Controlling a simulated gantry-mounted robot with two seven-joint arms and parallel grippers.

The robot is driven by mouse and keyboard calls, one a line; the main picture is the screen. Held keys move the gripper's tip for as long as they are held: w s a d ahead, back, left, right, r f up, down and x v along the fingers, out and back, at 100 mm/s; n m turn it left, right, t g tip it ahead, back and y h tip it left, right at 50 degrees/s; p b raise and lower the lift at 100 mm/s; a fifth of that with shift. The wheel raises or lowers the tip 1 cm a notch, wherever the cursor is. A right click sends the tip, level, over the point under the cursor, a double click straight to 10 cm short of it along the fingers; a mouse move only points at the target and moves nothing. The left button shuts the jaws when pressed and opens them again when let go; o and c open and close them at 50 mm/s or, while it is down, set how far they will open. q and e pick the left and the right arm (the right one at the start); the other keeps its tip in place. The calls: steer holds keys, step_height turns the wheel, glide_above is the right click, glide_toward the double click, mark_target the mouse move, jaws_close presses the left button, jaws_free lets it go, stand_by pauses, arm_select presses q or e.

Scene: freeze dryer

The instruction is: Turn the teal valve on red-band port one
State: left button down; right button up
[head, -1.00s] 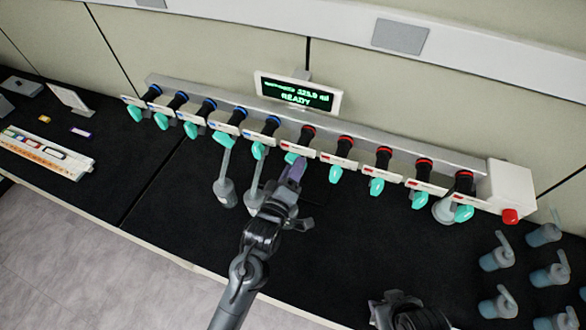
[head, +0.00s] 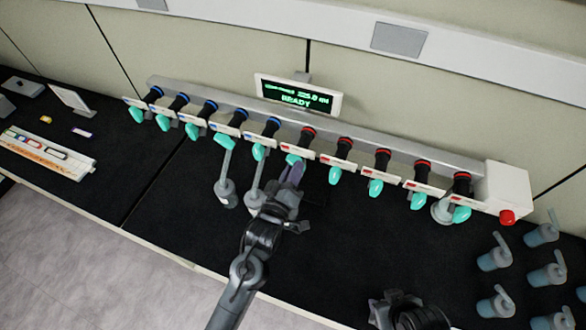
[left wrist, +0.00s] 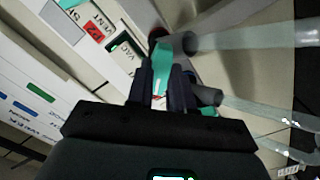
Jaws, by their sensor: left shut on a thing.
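The teal valve (head: 293,160) hangs below the leftmost red-band port (head: 306,136) on the manifold. My left gripper (head: 290,174) is at this valve and covers its lower part in the head view. In the left wrist view the valve (left wrist: 161,62) lies between the two dark fingers (left wrist: 162,90), which are shut on it. A label with a red square marked 2 (left wrist: 97,32) shows beside it. My right gripper (head: 385,305) is low in the head view, away from the manifold, and its jaw opening is unclear.
Other teal valves hang along the manifold (head: 380,153) on both sides. Two flasks with angled necks (head: 226,193) hang just left of my left gripper. A display (head: 298,96) reads READY. Several loose flasks (head: 494,259) stand at right.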

arm_select(q)
steer(key=m+p, duration=0.1)
steer(key=m, duration=0.3)
steer(key=shift+m, duration=0.3)
steer(key=m+p, duration=0.1)
steer(key=m, duration=0.3)
steer(key=shift+a, duration=0.15)
steer(key=shift+f, duration=0.1)
steer(key=c, duration=1)
jaws_free()
steer(key=shift+w, duration=0.1)
